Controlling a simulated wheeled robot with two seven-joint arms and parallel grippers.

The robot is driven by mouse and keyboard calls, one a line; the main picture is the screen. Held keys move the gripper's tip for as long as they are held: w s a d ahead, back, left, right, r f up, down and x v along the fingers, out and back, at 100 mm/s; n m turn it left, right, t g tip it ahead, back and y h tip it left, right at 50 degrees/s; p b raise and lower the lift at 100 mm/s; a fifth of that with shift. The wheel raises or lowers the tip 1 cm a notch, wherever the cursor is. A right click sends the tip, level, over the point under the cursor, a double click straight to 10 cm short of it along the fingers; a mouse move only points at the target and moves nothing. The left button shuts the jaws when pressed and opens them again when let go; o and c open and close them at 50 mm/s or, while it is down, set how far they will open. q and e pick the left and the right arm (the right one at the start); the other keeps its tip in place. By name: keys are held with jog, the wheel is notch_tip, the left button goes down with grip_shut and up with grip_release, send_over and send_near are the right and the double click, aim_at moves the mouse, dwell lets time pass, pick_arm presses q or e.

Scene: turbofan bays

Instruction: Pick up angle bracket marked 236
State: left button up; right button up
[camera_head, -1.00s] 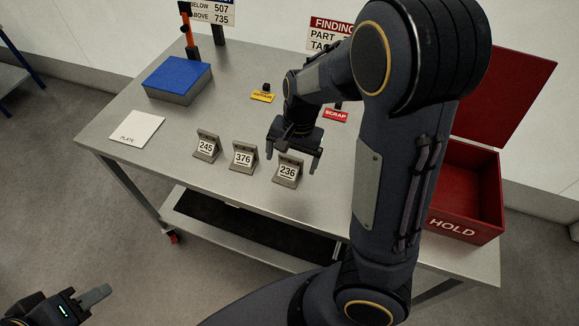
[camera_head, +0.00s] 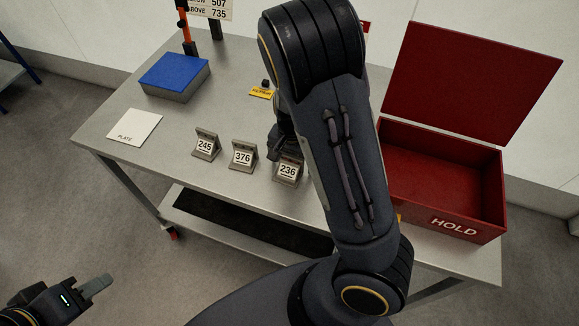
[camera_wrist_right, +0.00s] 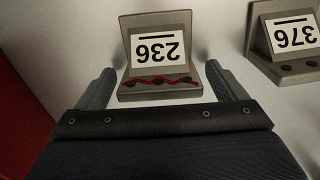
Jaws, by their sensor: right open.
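The angle bracket marked 236 (camera_head: 287,171) stands on the table, the rightmost of a row of brackets in the head view. In the right wrist view, bracket 236 (camera_wrist_right: 158,50) appears upside down, with a red wavy line and dark holes on its base flange. My right gripper (camera_wrist_right: 170,88) is open, its two fingers on either side of that flange; I cannot tell whether they touch it. In the head view my right arm hides most of this gripper. My left gripper (camera_head: 98,286) is at the lower left, away from the table; its jaw opening is unclear.
Bracket 376 (camera_head: 243,155) and bracket 245 (camera_head: 206,143) stand to the left of 236. An open red HOLD bin (camera_head: 455,222) is at the right.

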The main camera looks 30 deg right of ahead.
jog(key=c, duration=1.2)
jog(key=shift+o, duration=0.2)
jog(key=shift+r, duration=0.1)
